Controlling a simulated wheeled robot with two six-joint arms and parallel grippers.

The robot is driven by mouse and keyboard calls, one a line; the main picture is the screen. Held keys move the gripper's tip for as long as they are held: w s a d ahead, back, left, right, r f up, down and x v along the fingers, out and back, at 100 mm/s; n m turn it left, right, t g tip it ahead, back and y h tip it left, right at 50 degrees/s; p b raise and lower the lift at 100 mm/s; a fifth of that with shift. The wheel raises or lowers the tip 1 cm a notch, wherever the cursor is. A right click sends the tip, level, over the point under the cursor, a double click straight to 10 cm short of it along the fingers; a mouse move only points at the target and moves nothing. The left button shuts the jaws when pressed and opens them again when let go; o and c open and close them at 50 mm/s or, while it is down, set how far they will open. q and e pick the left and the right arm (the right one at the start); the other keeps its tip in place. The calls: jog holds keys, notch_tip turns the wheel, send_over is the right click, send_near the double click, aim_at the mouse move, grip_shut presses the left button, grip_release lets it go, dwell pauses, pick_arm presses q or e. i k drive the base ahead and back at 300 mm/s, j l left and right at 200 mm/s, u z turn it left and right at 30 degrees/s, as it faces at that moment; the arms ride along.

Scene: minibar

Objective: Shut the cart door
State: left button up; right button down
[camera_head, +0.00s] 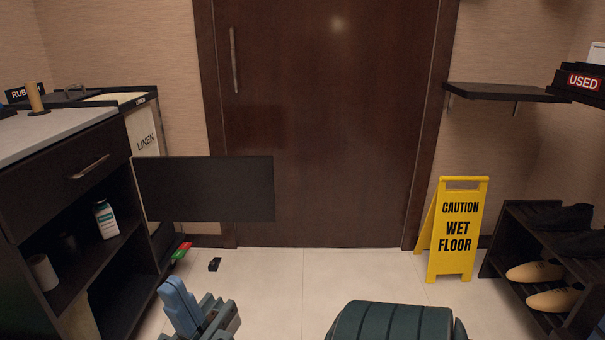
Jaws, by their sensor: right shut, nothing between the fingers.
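The cart (118,175) stands at the left with open shelves below a drawer. A flat dark panel (205,189), which looks like the cart door, juts out to the right from the cart's far front edge, so it stands open. My right gripper (175,290) is low at the bottom of the view, in front of the cart and nearer to me than the door. Its bluish fingers are together and empty, apart from the door. My left gripper is not in view.
A small black object (215,264) lies on the floor below the door. A yellow wet floor sign (459,232) and a shoe rack (520,240) stand at the right. A brown room door (330,120) is behind. The middle floor is clear.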

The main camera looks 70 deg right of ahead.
aim_at(172, 189)
jog(key=l+z, duration=0.35)
jog(key=i+l+z, duration=0.15)
jog(key=z, duration=0.25)
jog(key=i+l+z, duration=0.15)
jog(key=z, duration=0.2)
jog(key=i+l, duration=0.7)
jog(key=l, duration=0.2)
